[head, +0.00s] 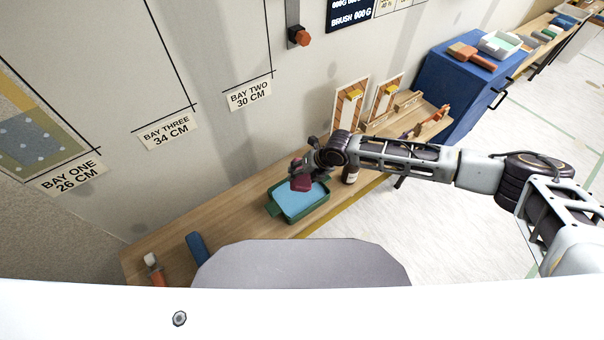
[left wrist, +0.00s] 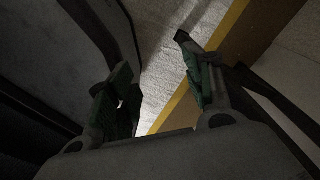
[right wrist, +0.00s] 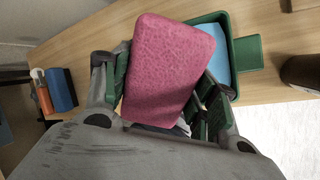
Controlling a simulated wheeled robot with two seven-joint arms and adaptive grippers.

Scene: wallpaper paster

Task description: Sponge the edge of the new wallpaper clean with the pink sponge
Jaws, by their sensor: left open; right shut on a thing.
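The pink sponge (right wrist: 165,68) is held between the fingers of my right gripper (right wrist: 160,95), which is shut on it. In the head view the sponge (head: 301,176) hangs over the far side of a green tray (head: 272,208) with a light blue inside. Wallpaper (head: 32,135), blue-grey with pale dots, is on the wall at the far left by the bay one label (head: 70,176). My right gripper is far from it.
The wooden bench (head: 155,245) runs along the wall. A blue block (head: 197,249) and an orange-handled tool (head: 155,270) lie at its left end. A dark bottle (head: 350,174) stands right of the tray. A blue cabinet (head: 455,85) is beyond.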

